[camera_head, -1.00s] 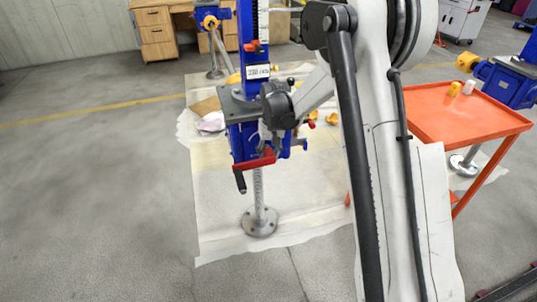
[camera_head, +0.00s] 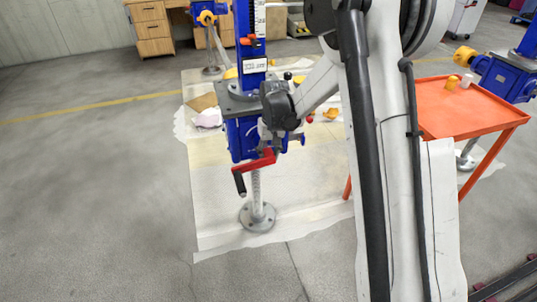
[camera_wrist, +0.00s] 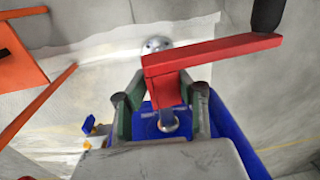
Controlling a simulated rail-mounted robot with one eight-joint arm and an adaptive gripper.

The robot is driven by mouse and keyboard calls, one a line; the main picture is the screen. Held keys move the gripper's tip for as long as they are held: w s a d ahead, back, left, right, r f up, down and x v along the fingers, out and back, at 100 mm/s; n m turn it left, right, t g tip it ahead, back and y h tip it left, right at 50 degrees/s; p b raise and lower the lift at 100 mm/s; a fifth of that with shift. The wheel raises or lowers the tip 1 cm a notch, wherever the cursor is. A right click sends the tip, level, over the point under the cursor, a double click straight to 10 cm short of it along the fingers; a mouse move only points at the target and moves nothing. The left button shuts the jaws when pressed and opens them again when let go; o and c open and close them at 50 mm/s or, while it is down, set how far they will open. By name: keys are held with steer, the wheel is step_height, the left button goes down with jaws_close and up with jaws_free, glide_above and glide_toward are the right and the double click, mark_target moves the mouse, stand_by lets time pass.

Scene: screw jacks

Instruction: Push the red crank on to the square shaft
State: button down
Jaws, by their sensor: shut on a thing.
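The red crank (camera_head: 258,161) with its black handle (camera_head: 239,183) is at the lower front of the blue screw jack (camera_head: 238,141). In the wrist view, the crank's red arm (camera_wrist: 215,57) runs to the upper right, towards its black handle (camera_wrist: 267,14). My gripper (camera_wrist: 163,103) is shut on the red hub end, one finger on each side; it shows small in the head view (camera_head: 272,143). A silver metal piece (camera_wrist: 168,122), apparently the shaft, shows at the hub's lower end, against the blue housing. I cannot tell how far the hub sits on it.
The jack's threaded column stands on a round flange (camera_head: 258,217) on a pale floor sheet (camera_head: 300,205). An orange table (camera_head: 455,108) with small yellow and white items stands to the right. Open floor (camera_head: 95,190) lies to the left.

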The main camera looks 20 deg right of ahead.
mark_target(267, 146)
stand_by(0.5)
steer(key=shift+r+y, duration=0.3)
steer(key=shift+y, duration=0.4)
steer(key=shift+f+b, duration=0.4)
steer(key=shift+b, duration=0.2)
stand_by(0.6)
steer(key=shift+w, duration=1.95)
stand_by(0.5)
steer(key=c, duration=1.4)
jaws_free()
steer(key=shift+o, duration=0.2)
step_height(267, 146, up, 12)
steer(key=d, duration=0.2)
steer(key=shift+d, duration=0.25)
steer(key=shift+f, duration=0.1)
